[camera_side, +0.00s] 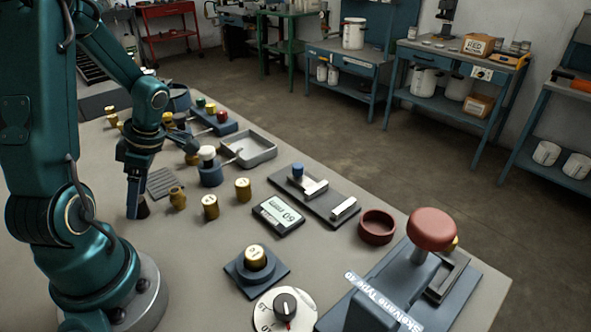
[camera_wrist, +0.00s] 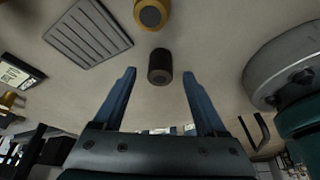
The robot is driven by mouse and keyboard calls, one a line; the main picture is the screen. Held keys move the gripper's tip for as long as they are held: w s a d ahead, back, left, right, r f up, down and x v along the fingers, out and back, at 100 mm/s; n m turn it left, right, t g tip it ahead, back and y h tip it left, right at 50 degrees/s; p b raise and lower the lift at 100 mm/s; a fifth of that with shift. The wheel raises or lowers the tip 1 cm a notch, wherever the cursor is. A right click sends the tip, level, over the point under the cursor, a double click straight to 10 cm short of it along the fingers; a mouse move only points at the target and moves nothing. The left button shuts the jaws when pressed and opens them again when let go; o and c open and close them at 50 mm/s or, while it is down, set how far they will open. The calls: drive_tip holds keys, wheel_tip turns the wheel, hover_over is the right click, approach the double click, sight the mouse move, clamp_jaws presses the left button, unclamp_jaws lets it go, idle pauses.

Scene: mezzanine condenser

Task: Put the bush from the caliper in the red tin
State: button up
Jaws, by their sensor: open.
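The caliper (camera_side: 322,203) is a dark plate with pale metal jaws, right of centre in the side view. The red tin (camera_side: 377,227) is a low, round, open tin just right of the caliper. My gripper (camera_side: 136,205) points down at the left of the bench, well away from both. Its fingers are open and empty in the wrist view (camera_wrist: 159,78). A dark bush (camera_wrist: 160,66) shows between and beyond the fingertips, beside the gripper in the side view.
Brass bushes (camera_side: 210,207) stand between my gripper and the caliper. A slotted mat (camera_side: 163,183) lies behind the gripper. A digital readout (camera_side: 279,214), a grey tray (camera_side: 248,148) and a press with a red knob (camera_side: 432,229) also occupy the bench. The front left middle is bare.

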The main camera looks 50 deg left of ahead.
clamp_jaws()
